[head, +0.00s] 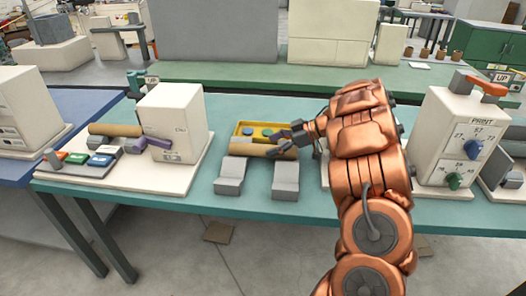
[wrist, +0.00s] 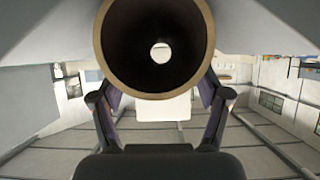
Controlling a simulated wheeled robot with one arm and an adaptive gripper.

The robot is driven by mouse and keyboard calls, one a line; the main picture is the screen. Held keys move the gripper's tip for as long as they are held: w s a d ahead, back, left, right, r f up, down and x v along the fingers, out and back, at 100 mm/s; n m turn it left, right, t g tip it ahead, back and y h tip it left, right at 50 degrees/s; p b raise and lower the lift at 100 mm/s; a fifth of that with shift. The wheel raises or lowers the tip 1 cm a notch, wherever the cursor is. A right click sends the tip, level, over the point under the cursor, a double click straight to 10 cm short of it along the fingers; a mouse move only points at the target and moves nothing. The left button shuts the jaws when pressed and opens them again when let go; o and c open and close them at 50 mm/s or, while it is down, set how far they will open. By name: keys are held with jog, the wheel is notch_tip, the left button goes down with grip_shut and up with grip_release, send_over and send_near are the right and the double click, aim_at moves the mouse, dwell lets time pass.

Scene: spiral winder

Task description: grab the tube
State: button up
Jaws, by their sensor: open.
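My gripper (head: 297,143) is at the tube's right end in the head view. It is open, with one finger to each side of the tube end in the wrist view. I cannot tell whether the fingers touch the tube. The tube's right end is partly hidden by my gripper in the head view.
A white machine (head: 172,115) with another brown tube (head: 114,130) is left. A dial machine (head: 459,138) is right.

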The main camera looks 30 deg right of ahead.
aim_at(269, 146)
jog(key=x, duration=0.4)
jog(key=shift+a, duration=0.1)
jog(key=c, duration=1.2)
